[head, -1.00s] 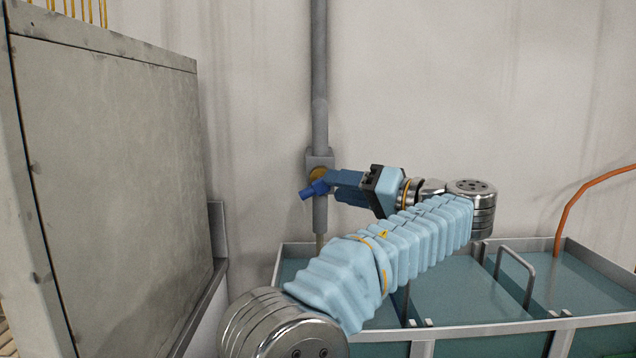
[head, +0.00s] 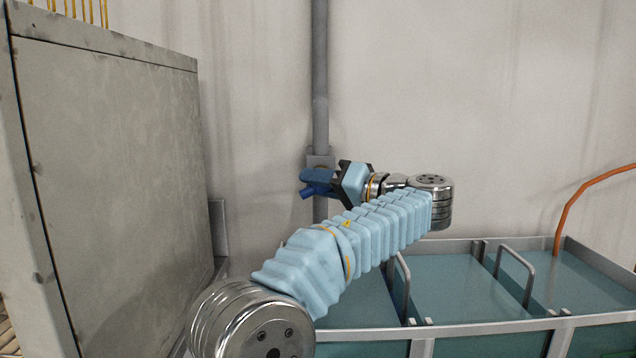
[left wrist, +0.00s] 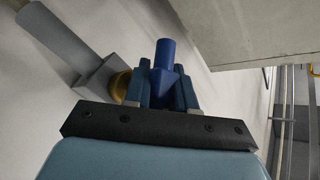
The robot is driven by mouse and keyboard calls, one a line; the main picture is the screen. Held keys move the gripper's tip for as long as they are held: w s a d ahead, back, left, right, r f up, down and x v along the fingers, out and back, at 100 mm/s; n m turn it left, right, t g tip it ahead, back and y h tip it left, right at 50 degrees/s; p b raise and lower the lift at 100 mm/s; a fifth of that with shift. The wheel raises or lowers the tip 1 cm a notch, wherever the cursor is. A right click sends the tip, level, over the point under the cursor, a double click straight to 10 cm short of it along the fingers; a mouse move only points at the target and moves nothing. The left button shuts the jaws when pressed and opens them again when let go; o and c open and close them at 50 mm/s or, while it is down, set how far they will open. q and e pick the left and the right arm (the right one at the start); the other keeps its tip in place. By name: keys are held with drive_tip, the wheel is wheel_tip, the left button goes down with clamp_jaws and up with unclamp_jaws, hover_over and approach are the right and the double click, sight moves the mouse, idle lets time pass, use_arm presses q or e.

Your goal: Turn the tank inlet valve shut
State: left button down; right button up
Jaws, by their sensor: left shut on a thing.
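The tank inlet valve sits on a grey vertical pipe (head: 320,80) on the wall, with a grey valve body (head: 320,160). Its dark blue handle (head: 308,193) pokes out beside my left fingers, pointing left and slightly down in the head view. My left gripper (head: 316,180) is shut on the handle. In the left wrist view the blue handle (left wrist: 164,62) stands between the two fingers, and the brass stem (left wrist: 120,86) shows beside them next to the valve body (left wrist: 95,80). The fingers hide part of the handle and stem in the head view. My right gripper is not in view.
A large grey cabinet (head: 110,170) fills the left side. A metal-framed tank (head: 480,325) of teal liquid with metal handles stands below and to the right. An orange hose (head: 570,205) runs into it. The wall area right of the pipe is clear.

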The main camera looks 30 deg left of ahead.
use_arm(q)
drive_tip(key=shift+f+m+t+y+b, duration=0.1)
drive_tip(key=shift+m+t+y+b, duration=0.2)
drive_tip(key=shift+m+y+b, duration=0.8)
drive_tip(key=shift+w+d+m+t+y+b, duration=0.1)
drive_tip(key=shift+m+t+y+b, duration=0.4)
drive_tip(key=shift+m+y+b, duration=0.55)
drive_tip(key=shift+r, duration=0.2)
drive_tip(key=c, duration=1)
unclamp_jaws()
drive_tip(key=shift+c, duration=0.2)
drive_tip(key=shift+d, duration=0.1)
